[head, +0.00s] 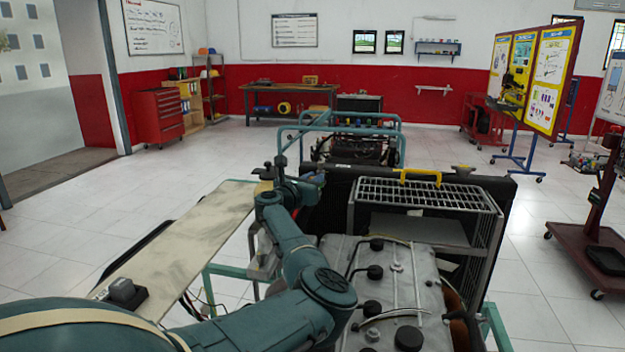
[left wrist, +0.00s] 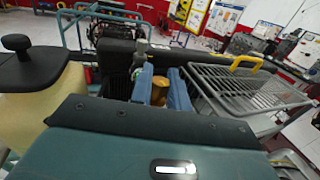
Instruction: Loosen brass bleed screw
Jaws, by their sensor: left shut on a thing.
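My left gripper (head: 315,178) is at the top left corner of the black radiator (head: 333,212), reaching in from the left over the engine stand. In the left wrist view its two blue fingers (left wrist: 161,92) are closed around a brass-coloured piece (left wrist: 158,91), which appears to be the brass bleed screw. The fingers hide most of it, and its thread and seat cannot be made out. In the head view the screw is hidden by the gripper. My right gripper is not in view.
A metal grille shelf (head: 428,193) with a yellow handle (head: 421,174) stands right of the gripper. A cream tank with a black cap (left wrist: 16,43) is close on the left. The engine (head: 395,262) lies below.

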